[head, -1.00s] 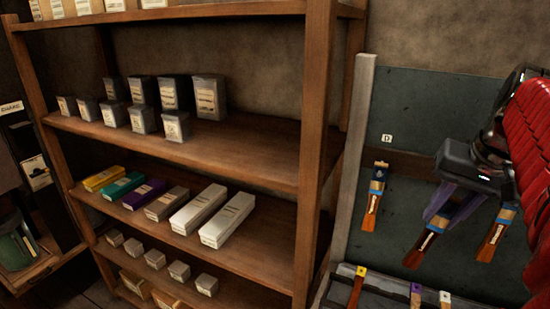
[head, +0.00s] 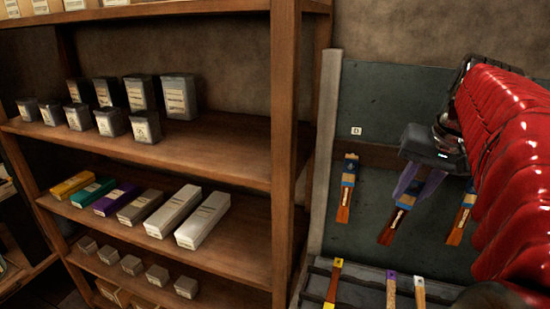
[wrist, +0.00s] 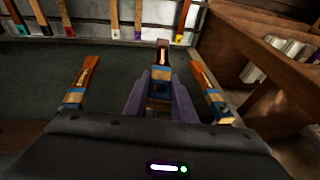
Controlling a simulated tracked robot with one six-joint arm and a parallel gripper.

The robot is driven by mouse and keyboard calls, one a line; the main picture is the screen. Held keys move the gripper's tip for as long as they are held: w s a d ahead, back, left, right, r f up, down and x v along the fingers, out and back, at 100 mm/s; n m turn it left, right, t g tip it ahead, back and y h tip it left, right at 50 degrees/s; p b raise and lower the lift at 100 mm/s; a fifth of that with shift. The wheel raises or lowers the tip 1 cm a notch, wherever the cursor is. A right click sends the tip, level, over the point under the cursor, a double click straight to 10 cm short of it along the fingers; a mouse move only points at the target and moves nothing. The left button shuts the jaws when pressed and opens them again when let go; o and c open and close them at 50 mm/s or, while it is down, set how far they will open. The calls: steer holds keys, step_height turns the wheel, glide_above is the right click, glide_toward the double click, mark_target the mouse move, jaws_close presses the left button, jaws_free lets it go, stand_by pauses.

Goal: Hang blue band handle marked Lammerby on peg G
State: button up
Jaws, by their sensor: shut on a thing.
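My gripper (head: 408,185) has purple fingers shut on a wooden handle (head: 394,222) with a blue band and a white label too small to read. The handle is in front of the dark green board (head: 375,235); I cannot tell whether it still touches a peg. The wrist view shows the held handle (wrist: 162,62) between the fingers (wrist: 160,92). Similar blue-band handles hang on the left (head: 346,190) and right (head: 462,215) of it. A white plate marked D (head: 355,131) is on the board. No mark G is readable.
A rack below the board holds several handles, with yellow (head: 333,285), purple (head: 391,290) and white (head: 420,292) ends. A wooden shelf unit (head: 285,150) with boxes and tins stands left of the board. The grey post (head: 326,150) edges the board.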

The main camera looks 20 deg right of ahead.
steer(key=w+d, duration=0.4)
steer(key=shift+w+f, duration=0.35)
stand_by(0.8)
stand_by(0.6)
